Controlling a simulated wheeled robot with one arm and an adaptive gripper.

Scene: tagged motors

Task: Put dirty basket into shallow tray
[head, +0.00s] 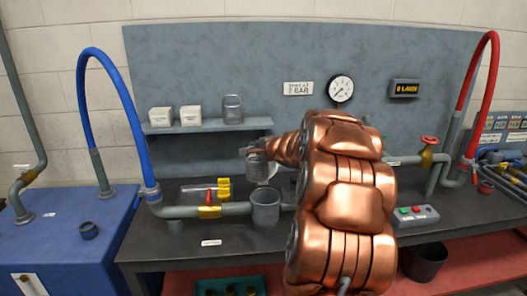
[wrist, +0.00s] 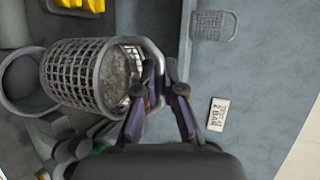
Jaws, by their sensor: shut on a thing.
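The dirty basket (wrist: 88,75) is a grey mesh cylinder with a mottled grey-brown inside, lying sideways in the wrist view. My gripper (wrist: 166,88) is shut on its rim at the right end. In the head view the basket (head: 262,167) is partly hidden by my copper-coloured arm and hangs above the bench, near a grey cup. A low, clear tray-like container (head: 202,191) with yellow clips stands on the bench to its left, behind a pipe. A rim with yellow parts (wrist: 75,10) shows at the wrist view's top edge. I cannot tell surely that this is the shallow tray.
The open grey cup (head: 265,207) stands by the pipe with a red-handled valve (head: 209,210). A shelf (head: 205,126) above holds two white boxes and another grey container (head: 232,109). A control box (head: 413,216) is on the right. The bench front (head: 165,240) is mostly clear.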

